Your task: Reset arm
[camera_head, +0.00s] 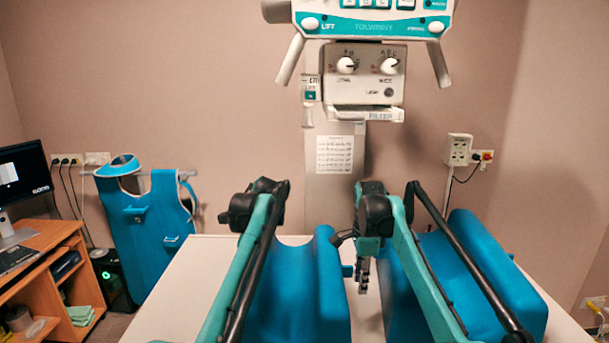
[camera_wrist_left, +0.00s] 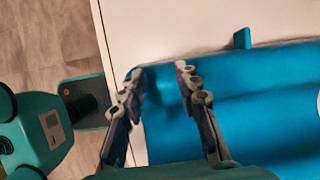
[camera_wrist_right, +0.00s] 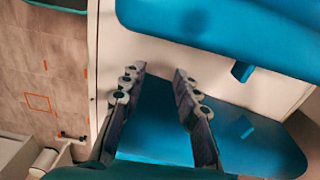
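My right arm comes in from the lower right in the head view and bends at a dark joint. Its gripper (camera_head: 363,274) hangs fingers down between the two blue cushions. In the right wrist view the right gripper (camera_wrist_right: 155,80) has its two fingers apart with nothing between them, above a blue cushion. My left arm reaches in from the lower left in the head view; its gripper is hidden there. In the left wrist view the left gripper (camera_wrist_left: 155,75) has its fingers apart and empty, above the edge of a blue cushion and the white table.
Two blue cushions (camera_head: 300,290) (camera_head: 480,270) lie on a white table (camera_head: 185,290). An X-ray unit (camera_head: 365,75) stands behind it. A blue apron (camera_head: 145,225) hangs on the wall. A wooden desk (camera_head: 50,240) with a monitor (camera_head: 22,175) is at the left.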

